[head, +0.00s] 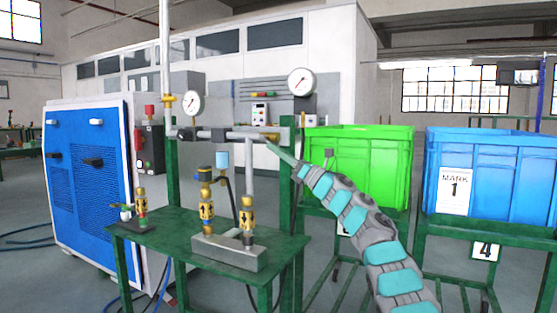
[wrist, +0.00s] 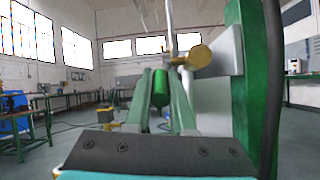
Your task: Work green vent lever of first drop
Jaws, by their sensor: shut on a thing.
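The green vent lever (wrist: 160,88) stands between the two fingers of my gripper (wrist: 168,100) in the wrist view. My gripper is shut on it. A brass fitting (wrist: 200,57) is just above and right of the fingers. In the head view my gripper (head: 274,149) reaches in from the lower right, to the right end of the horizontal grey pipe (head: 240,133), by a brass valve part (head: 271,137). The lever itself is too small or hidden to make out in the head view.
A green table (head: 160,235) below carries brass valves (head: 206,210) and a grey block (head: 228,252). A green post (wrist: 250,60) stands close to the right of my gripper. A green crate (head: 375,165) and a blue crate (head: 500,180) stand at the right. A blue cabinet (head: 88,200) is at the left.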

